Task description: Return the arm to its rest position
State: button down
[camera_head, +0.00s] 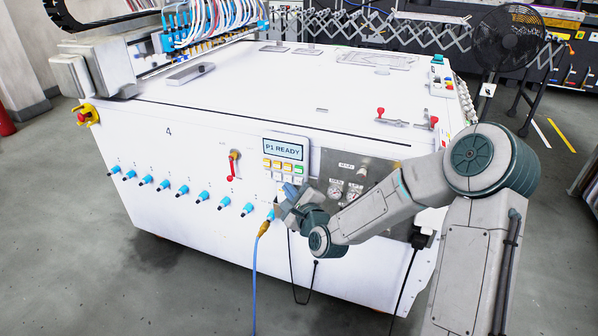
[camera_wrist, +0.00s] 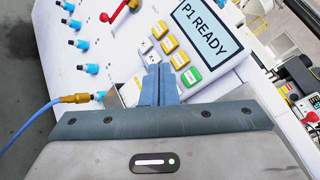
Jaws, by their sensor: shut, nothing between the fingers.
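My arm reaches from the right of the head view to the front panel of the white machine (camera_head: 200,225). My gripper (camera_head: 287,190) is beside the panel, just below the display and its buttons. In the wrist view my gripper (camera_wrist: 159,72) has its blue-grey fingers together with nothing between them. The fingertips point at the lower part of the button panel. I cannot tell whether they touch it. The display (camera_head: 283,148) reads "P1 READY"; it also shows in the wrist view (camera_wrist: 201,28).
A row of blue-tipped fittings (camera_head: 182,190) lines the front. A brass-ended blue hose (camera_head: 262,230) hangs left of my gripper. A red-handled valve (camera_head: 232,165) and gauges (camera_head: 335,190) flank the display. Open grey floor (camera_head: 80,260) lies at front left. A black fan (camera_head: 508,38) stands behind right.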

dwell(0.3)
jog(key=s+d+r+n+g+h+p, duration=0.2)
jog(key=s+d+r+n+g+p, duration=0.2)
jog(key=s, duration=0.6)
jog(key=s+d+r+n+g+h+p, duration=0.3)
jog(key=s+d+r+n+g+p, duration=0.1)
jog(key=s+d+r+n+p, duration=0.4)
jog(key=s+d+r+n+g+h+p, duration=0.2)
jog(key=s+d+r+n+g+p, duration=0.2)
jog(key=s+r, duration=0.8)
jog(key=s+d+n+p, duration=0.1)
jog(key=d+n+p, duration=0.1)
jog(key=n, duration=0.2)
jog(key=shift+s+r+n+g+h, duration=0.3)
jog(key=shift+s+r+n, duration=0.05)
jog(key=shift+r+n, duration=0.05)
